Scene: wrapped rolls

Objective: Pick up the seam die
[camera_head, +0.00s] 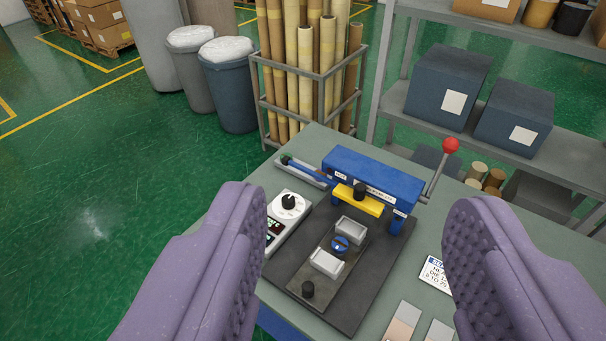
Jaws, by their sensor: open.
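A small blue round piece (340,244), with a pale mark on top, sits between two pale grey rectangular blocks on a dark slide plate (318,287). It looks like the seam die, but I cannot be sure. One block (351,229) is just behind it and the other block (327,262) just in front. The plate lies before a blue press (372,178) with a yellow bar (358,200). My gripper (352,225) is open, its two purple padded fingers wide apart at left and right. Nothing is between them at close range; the press setup shows farther off through the gap.
The press lever ends in a red ball (451,145). A white dial box (287,218) stands left of the plate. A label card (436,274) and sample strips (403,322) lie right. Behind are a rack of rolls (305,60) and shelves with blue boxes (447,85).

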